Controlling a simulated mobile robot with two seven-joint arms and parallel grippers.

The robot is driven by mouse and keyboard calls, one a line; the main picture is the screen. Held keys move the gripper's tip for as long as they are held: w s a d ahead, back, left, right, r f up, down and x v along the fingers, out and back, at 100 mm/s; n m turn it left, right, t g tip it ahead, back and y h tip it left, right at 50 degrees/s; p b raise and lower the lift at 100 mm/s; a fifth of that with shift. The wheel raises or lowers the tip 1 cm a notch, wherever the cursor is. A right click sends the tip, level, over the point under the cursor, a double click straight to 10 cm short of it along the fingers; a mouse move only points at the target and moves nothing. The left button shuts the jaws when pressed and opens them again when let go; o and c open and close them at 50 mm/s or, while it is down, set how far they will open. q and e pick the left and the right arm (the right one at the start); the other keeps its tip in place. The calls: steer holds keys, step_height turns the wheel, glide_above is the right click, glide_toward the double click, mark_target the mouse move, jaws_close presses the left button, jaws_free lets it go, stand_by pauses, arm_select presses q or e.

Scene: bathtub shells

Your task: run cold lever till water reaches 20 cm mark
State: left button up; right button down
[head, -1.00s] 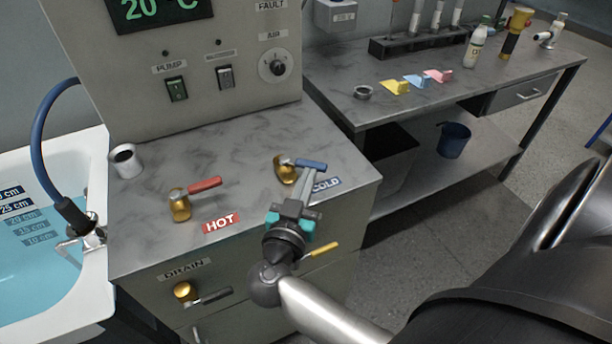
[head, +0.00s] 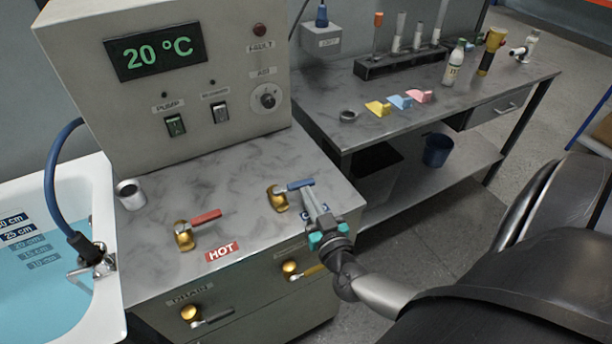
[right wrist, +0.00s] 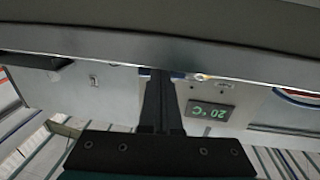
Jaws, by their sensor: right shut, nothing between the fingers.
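The cold lever (head: 300,185) is blue on a brass valve on the counter top. It points right, roughly parallel to the red hot lever (head: 207,216). My right gripper (head: 308,196) is shut and empty, its fingertips at the free end of the cold lever; I cannot tell if they touch. It partly covers the COLD label. In the right wrist view, the shut fingers (right wrist: 159,78) are beside a small blue and brass bit. The tub (head: 110,240) holds blue water (head: 45,300). The 20 cm mark (head: 30,246) looks tinted, under water; the 25 cm mark looks clear. My left gripper is out of view.
The control panel (head: 235,80) reads 20 °C. A metal cup (head: 131,194) stands near the tub. A side bench (head: 420,110) holds bottles and coloured pieces.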

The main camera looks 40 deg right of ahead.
steer(key=shift+w+d+p, duration=0.3)
steer(key=shift+w+d, duration=0.05)
stand_by(0.6)
